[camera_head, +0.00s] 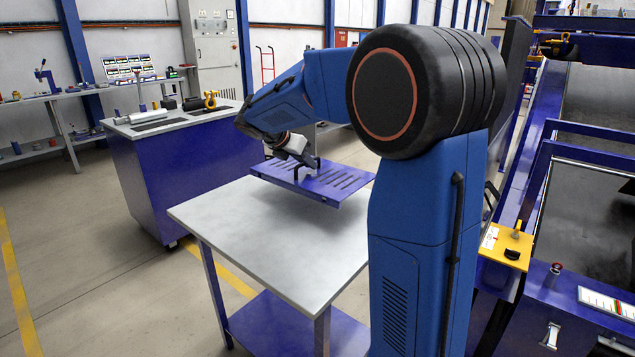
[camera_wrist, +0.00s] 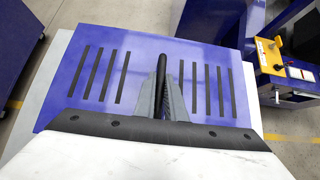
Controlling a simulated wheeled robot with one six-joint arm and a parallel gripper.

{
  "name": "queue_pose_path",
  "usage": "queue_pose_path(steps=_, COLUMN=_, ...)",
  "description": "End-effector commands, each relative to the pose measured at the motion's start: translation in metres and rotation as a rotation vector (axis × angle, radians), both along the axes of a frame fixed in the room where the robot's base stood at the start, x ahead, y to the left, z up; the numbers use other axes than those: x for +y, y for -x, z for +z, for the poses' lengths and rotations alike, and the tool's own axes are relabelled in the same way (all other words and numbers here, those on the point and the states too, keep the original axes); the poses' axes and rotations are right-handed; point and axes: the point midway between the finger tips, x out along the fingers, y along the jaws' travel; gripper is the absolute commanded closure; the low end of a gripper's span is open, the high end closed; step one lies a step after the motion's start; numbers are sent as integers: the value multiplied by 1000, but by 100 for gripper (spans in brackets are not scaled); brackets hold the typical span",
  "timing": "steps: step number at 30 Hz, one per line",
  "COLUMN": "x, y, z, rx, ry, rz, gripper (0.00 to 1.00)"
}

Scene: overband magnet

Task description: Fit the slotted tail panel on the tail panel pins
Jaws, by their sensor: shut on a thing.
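The slotted tail panel (camera_head: 313,182) is a flat purple-blue plate with two groups of dark slots. It hangs a little above the grey-topped table, roughly level. My gripper (camera_head: 306,168) is shut on the panel's black handle at the middle of the plate. In the wrist view the panel (camera_wrist: 140,62) fills the middle, with slots on both sides of my gripper (camera_wrist: 162,95), whose grey fingers close around the dark handle. I cannot pick out the tail panel pins in either view.
The table (camera_head: 240,222) under the panel has a clear top. A blue workbench (camera_head: 185,180) with tools stands behind it at left. At right is the purple conveyor frame (camera_head: 560,155), with a yellow plate (camera_head: 507,243) bearing a knob. Open floor lies at left.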

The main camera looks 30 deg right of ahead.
Motion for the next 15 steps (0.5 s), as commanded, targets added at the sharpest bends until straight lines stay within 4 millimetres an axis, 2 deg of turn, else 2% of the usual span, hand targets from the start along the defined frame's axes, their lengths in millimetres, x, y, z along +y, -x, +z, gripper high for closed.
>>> queue_pose_path(steps=3, x=0, y=0, z=-15, rx=-1, ry=0, rz=2, gripper=100)
queue_pose_path(steps=11, x=0, y=0, z=-30, rx=-2, ry=0, rz=1, gripper=100)
queue_pose_path(steps=15, x=0, y=0, z=-45, rx=0, ry=1, rz=1, gripper=100)
